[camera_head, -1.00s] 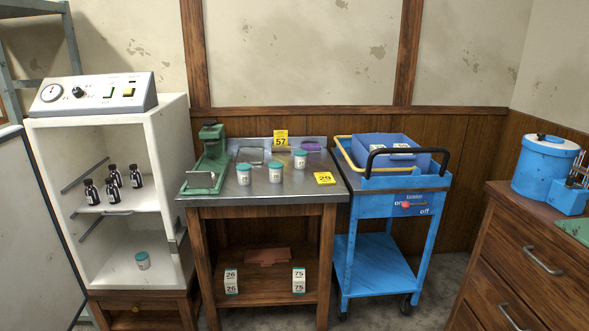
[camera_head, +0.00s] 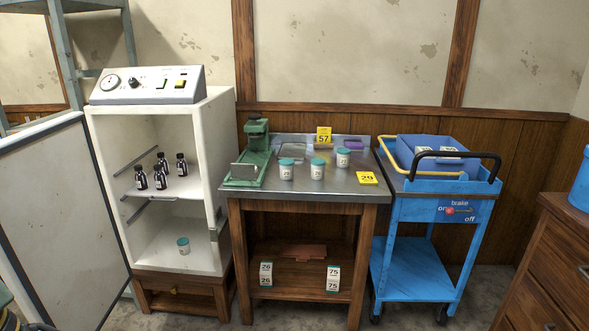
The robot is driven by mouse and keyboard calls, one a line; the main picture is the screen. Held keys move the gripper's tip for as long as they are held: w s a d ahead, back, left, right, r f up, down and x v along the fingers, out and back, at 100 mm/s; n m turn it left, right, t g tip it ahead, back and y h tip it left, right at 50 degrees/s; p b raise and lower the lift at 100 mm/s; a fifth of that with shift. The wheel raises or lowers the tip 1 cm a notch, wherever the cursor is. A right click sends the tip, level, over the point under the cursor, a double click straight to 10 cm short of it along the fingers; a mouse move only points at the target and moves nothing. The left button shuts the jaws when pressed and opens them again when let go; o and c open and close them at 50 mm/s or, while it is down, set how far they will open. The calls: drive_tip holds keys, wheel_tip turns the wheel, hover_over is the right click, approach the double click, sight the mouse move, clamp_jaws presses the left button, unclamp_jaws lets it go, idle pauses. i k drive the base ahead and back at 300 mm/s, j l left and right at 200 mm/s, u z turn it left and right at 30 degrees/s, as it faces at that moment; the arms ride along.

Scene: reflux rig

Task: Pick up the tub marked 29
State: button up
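Three white tubs with teal lids stand upright on the steel-topped table: a left tub (camera_head: 286,170), a middle tub (camera_head: 317,170) and a right tub (camera_head: 343,158). Their labels are too small to read, so I cannot tell which is marked 29. A yellow card reading 29 (camera_head: 367,178) lies at the table's right side, and a yellow card reading 57 (camera_head: 323,135) stands at the back. Another teal-lidded tub (camera_head: 183,246) stands on the floor of the open white cabinet, its label unreadable. My gripper is not in view.
A green device (camera_head: 254,158) stands on the table's left end. Boxes marked 26 (camera_head: 266,275) and 75 (camera_head: 333,278) are on the lower shelf. The white cabinet (camera_head: 220,130) holds several dark bottles. A blue trolley (camera_head: 412,270) and wooden drawers (camera_head: 545,265) stand right.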

sight(286, 172)
drive_tip(key=i+j, duration=0.2)
drive_tip(key=i, duration=0.3)
drive_tip(key=i+j, duration=0.2)
drive_tip(key=i, duration=0.3)
drive_tip(key=i+j, duration=0.2)
drive_tip(key=i, duration=0.3)
